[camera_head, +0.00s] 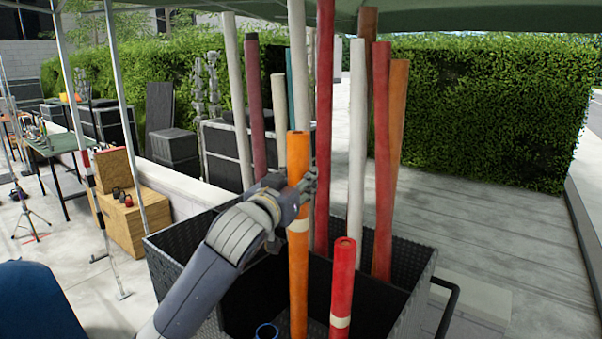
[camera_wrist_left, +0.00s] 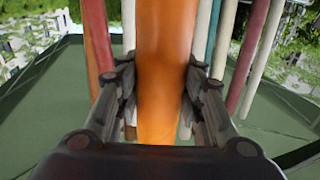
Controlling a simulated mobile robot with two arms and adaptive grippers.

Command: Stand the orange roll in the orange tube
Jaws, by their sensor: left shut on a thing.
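The orange roll (camera_head: 298,255) is long and upright, with a pale band around its middle; its lower end runs out of the head view at the bottom. My left gripper (camera_head: 303,188) is shut on it near its top, just above the band. In the left wrist view the orange roll (camera_wrist_left: 165,60) stands between the two fingers of my left gripper (camera_wrist_left: 161,80). I cannot make out the orange tube; the crate floor under the roll is out of view. A blue tube rim (camera_head: 266,331) shows just left of the roll. My right gripper is not in view.
A black crate (camera_head: 180,240) surrounds the roll's lower part. Several tall white, red and brown rolls stand behind it. A shorter red roll (camera_head: 342,285) with a pale band stands close to its right. Hedge (camera_head: 485,110) and paving lie beyond.

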